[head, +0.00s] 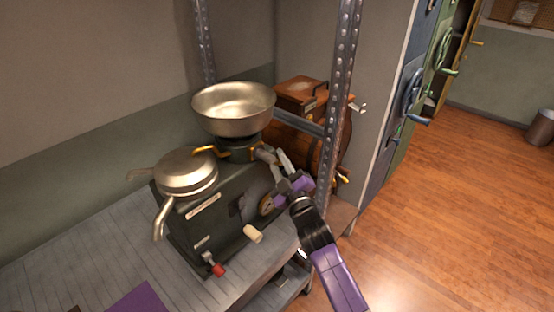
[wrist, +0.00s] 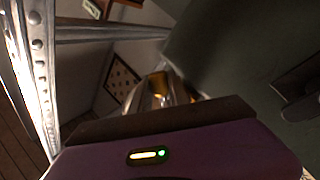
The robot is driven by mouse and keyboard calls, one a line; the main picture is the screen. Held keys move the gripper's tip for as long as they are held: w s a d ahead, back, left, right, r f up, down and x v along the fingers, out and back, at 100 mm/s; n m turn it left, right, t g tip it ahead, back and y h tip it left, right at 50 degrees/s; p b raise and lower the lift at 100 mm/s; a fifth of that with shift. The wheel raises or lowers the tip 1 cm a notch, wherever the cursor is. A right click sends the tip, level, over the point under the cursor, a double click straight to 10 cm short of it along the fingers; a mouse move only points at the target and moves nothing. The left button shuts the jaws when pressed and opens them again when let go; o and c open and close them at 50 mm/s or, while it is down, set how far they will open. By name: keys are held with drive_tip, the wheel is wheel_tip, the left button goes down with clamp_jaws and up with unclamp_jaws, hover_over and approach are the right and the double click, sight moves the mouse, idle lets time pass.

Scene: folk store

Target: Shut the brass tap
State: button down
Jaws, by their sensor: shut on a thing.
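The brass tap (head: 249,153) sits under the wide metal bowl (head: 233,122), on top of a dark green machine (head: 205,222). My gripper (head: 272,158) reaches in from the right, its fingertips at the right side of the tap. It is shut on a brass part that I take to be the tap's handle. In the wrist view brass (wrist: 158,88) shows between the shiny fingertips. The fingers hide part of the tap, so its exact turn is unclear.
A crank with a pale handle (head: 253,234) sticks out from the machine's front. A lidded metal pan (head: 187,171) with spouts stands left of the bowl.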

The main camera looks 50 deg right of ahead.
drive_tip(key=shift+d+r+n+t, duration=0.15)
drive_tip(key=shift+r+n+t, duration=0.2)
drive_tip(key=shift+n, duration=0.55)
drive_tip(key=shift+d+n+t+y, duration=0.2)
drive_tip(key=shift+n+t+y, duration=0.45)
drive_tip(key=shift+n, duration=0.55)
drive_tip(key=n+b, duration=0.1)
drive_tip(key=n+t+y, duration=0.1)
drive_tip(key=n, duration=0.1)
drive_tip(key=shift+d+r+b, duration=0.1)
drive_tip(key=shift+r+b, duration=0.3)
drive_tip(key=shift+r+n+t+y+b, duration=0.25)
drive_tip(key=shift+n+y, duration=0.25)
drive_tip(key=shift+n, duration=0.25)
drive_tip(key=shift+r+n+t+y+b, duration=0.2)
drive_tip(key=shift+n+y, duration=0.25)
drive_tip(key=shift+n, duration=0.35)
drive_tip(key=shift+r+n+t+y+b, duration=0.15)
drive_tip(key=shift+n+t+y+b, duration=0.15)
drive_tip(key=shift+n+y, duration=0.35)
drive_tip(key=c, duration=1.3)
unclamp_jaws()
drive_tip(key=shift+r, duration=0.1)
drive_tip(key=shift+o, duration=0.2)
drive_tip(key=b+v, duration=0.1)
drive_tip(key=v, duration=0.6)
drive_tip(key=shift+s+b, duration=0.3)
drive_tip(key=shift+f+h, duration=0.25)
drive_tip(key=shift+h, duration=0.1)
